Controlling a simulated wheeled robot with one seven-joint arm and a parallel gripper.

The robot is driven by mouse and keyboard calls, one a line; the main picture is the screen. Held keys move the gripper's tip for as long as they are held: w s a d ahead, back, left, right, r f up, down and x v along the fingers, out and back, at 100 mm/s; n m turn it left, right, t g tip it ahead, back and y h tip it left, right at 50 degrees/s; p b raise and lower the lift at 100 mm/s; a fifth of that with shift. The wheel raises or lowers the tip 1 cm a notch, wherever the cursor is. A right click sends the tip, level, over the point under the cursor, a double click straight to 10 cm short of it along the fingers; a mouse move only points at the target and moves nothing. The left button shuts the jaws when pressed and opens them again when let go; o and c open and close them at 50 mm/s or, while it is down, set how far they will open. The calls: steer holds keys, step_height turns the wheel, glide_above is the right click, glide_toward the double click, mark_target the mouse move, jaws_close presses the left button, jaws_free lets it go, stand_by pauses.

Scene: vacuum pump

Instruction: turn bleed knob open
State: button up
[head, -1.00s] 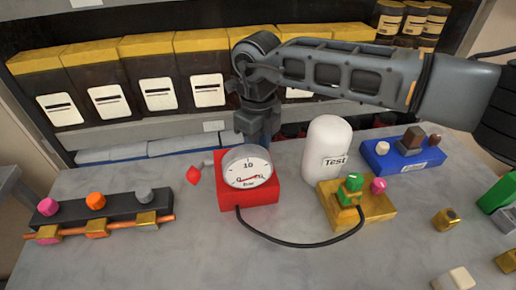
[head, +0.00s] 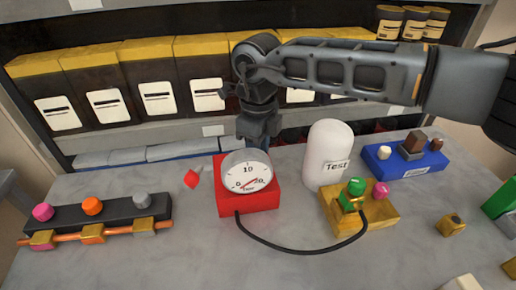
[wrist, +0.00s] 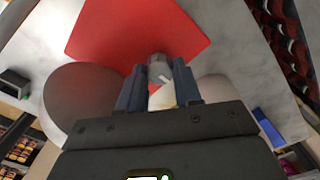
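A small grey knob (wrist: 158,70) with a white mark shows between the fingertips in the wrist view, against a red surface. I take it for the bleed knob; the head view hides it behind the gauge. My gripper (wrist: 159,84) has a finger on each side of it, with little or no gap, and looks shut on it. In the head view my gripper (head: 258,138) points down behind the round gauge (head: 246,173) on its red box (head: 262,197); its fingertips are hidden. The red needle lies low on the dial.
A white "Test" dome (head: 328,145) and a yellow block (head: 375,213) stand right of the gauge, with a black cable running between block and gauge box. A red diamond-shaped piece (head: 192,179) is left. A dark valve strip (head: 117,212) is further left.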

steer(key=o, duration=0.4)
steer(key=shift+r, duration=0.1)
steer(key=shift+r+b, duration=0.7)
steer(key=shift+r, duration=3.1)
